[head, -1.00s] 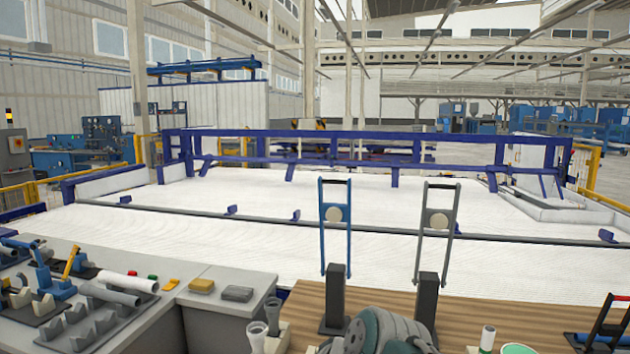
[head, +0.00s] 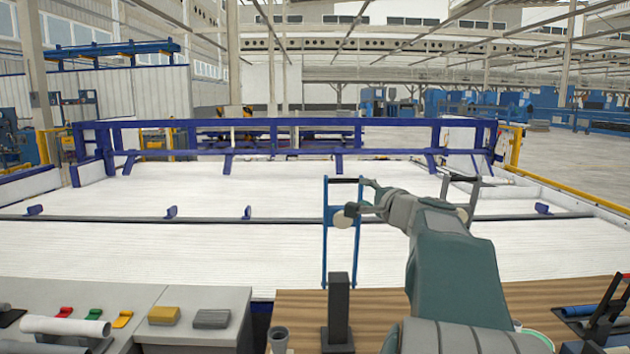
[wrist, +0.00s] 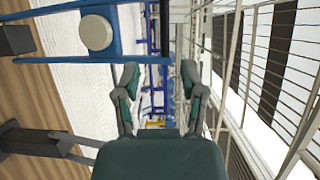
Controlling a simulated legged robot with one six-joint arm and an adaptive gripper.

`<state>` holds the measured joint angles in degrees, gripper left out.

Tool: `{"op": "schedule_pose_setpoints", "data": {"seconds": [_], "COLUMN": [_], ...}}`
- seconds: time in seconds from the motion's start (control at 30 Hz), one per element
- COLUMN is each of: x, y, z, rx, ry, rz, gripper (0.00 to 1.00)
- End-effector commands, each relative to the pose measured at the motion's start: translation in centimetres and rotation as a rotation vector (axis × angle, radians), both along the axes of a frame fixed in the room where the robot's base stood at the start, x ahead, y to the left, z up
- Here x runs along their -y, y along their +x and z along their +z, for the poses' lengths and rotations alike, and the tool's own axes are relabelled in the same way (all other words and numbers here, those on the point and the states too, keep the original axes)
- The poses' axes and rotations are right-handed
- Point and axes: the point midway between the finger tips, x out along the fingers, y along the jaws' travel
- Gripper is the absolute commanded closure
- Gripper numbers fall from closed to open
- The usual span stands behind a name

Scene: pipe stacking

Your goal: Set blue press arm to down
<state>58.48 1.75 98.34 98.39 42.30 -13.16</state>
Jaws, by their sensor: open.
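The blue press arm (head: 326,245) stands upright on a dark post (head: 339,310), with a black crossbar at its top and a round pale disc between its side bars. In the wrist view its blue frame (wrist: 62,48) fills the upper left. My gripper (head: 361,197) is open and empty near the top of the blue arm, at its right bar and just below the crossbar. In the wrist view, nothing solid sits between the fingers (wrist: 161,76). I cannot tell whether a finger touches the frame.
A grey press arm (head: 474,183) stands upright to the right, partly hidden by my arm. The wooden table (head: 290,310) carries both. A grey bench (head: 215,295) at left holds a yellow block (head: 163,315), a grey block (head: 211,319) and pipes. A white floor area lies behind.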

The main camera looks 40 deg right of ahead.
Motion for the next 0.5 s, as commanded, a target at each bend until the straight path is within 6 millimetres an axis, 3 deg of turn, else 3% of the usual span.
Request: {"op": "schedule_pose_setpoints", "data": {"seconds": [0.17,0.5], "x": [1.0,2.6], "y": [0.1,5.5], "z": [0.3,0.0], "rx": [0.019,0.015], "ry": [0.007,0.009], "rz": [-0.017,-0.014], "gripper": [0.47,0.47]}}
